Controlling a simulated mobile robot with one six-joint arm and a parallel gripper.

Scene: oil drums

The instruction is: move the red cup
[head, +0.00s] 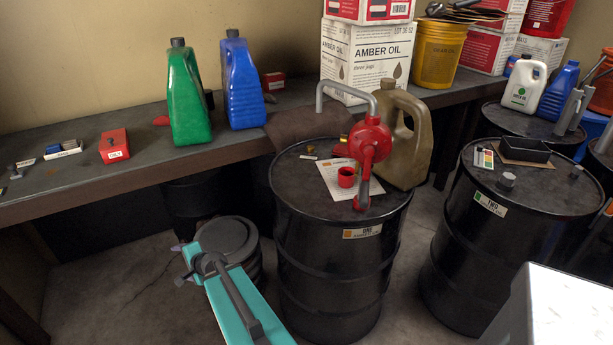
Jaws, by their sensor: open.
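The small red cup (346,177) stands upright on a white printed sheet (338,184) on top of the black drum labelled ONE (330,262). It is just left of the red hand pump (371,150) fixed to that drum, and its open mouth shows. My gripper (181,264) is at the lower left, at the end of my teal arm, left of the drum and well apart from the cup. Its jaws are open, with nothing seen between them.
A tan jug (402,135) stands on the same drum behind the pump. Drum TWO (495,225) at right carries a black tray (525,150). Green (188,100) and blue (241,85) jugs and a red box (114,146) stand on the bench (60,198). Open floor shows between drums.

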